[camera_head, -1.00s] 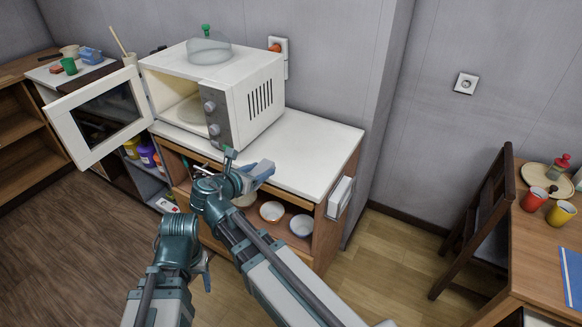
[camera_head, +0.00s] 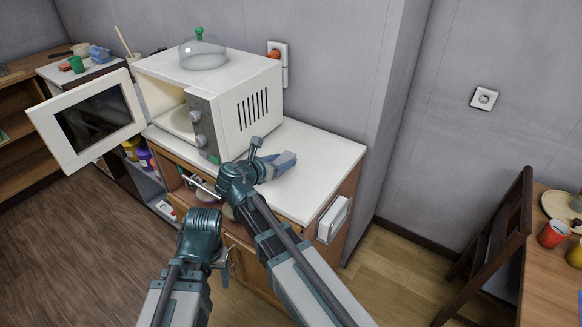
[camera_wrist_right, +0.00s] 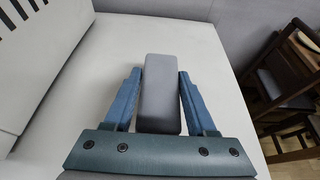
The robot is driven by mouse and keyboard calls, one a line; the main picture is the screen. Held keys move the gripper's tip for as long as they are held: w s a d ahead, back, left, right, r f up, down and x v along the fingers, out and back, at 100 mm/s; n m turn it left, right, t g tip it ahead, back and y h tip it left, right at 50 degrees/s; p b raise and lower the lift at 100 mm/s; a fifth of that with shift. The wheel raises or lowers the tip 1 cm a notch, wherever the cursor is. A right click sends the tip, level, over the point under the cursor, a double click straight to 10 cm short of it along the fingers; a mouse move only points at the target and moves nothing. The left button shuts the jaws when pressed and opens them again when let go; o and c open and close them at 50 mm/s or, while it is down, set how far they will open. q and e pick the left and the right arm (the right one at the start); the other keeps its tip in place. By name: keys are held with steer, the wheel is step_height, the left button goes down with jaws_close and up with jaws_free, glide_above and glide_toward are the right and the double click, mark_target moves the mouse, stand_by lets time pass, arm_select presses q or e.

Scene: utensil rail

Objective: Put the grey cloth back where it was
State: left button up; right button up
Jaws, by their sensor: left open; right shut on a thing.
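The grey cloth (camera_wrist_right: 160,92) is a small folded block with rounded edges. In the right wrist view it sits between the two blue fingers of my right gripper (camera_wrist_right: 160,85), which is shut on it, over the white counter top. In the head view my right gripper (camera_head: 279,164) is over the counter, just right of the microwave's front corner; the cloth is hard to tell from the fingers there. My left gripper (camera_head: 222,266) is open, low in front of the cabinet, partly hidden by its own wrist; I see nothing in it.
The microwave (camera_head: 252,108) stands on the counter (camera_head: 325,150) with its door (camera_head: 95,120) swung open to the left. A glass dome (camera_head: 203,52) is on top. A white holder (camera_head: 334,219) hangs on the counter's right side. The counter's right part is clear. A chair (camera_head: 495,245) stands at right.

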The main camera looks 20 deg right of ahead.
steer(key=shift+s+a, duration=0.1)
steer(key=shift+a, duration=0.05)
steer(key=shift+f+b, duration=0.3)
steer(key=shift+b, duration=0.05)
step_height(320, 180, down, 3)
steer(key=b, duration=0.2)
steer(key=shift+r+b, duration=0.1)
steer(key=shift+b, duration=0.3)
steer(key=shift+f, duration=0.2)
steer(key=o, duration=1.2)
steer(key=shift+r, duration=0.2)
